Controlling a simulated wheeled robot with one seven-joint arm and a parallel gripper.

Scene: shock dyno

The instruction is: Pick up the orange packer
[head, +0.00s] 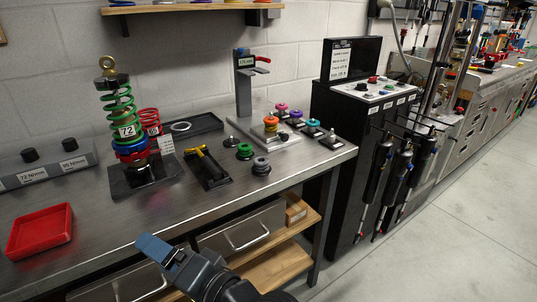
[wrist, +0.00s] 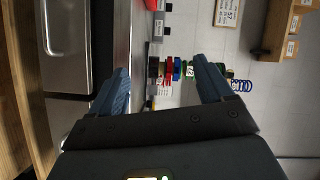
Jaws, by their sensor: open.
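The orange packer (head: 271,121) is a small ring in the head view. It sits on the base of the grey gauge stand (head: 245,85), toward the right of the steel bench, among several coloured packers. My gripper (head: 160,250) is in front of the bench edge, low in the picture, well to the left of and nearer than the packer. The wrist view shows both blue fingers of my gripper (wrist: 163,85) spread wide with nothing held. I cannot make out the orange packer in the wrist view.
A coil-over with a green spring (head: 120,105) stands on the bench (head: 110,215) left of the packers. A black tray with a yellow tool (head: 207,168), green (head: 245,151) and grey (head: 261,165) packers lie nearer. A red tray (head: 40,231) is at left. A black cabinet (head: 335,130) stands right.

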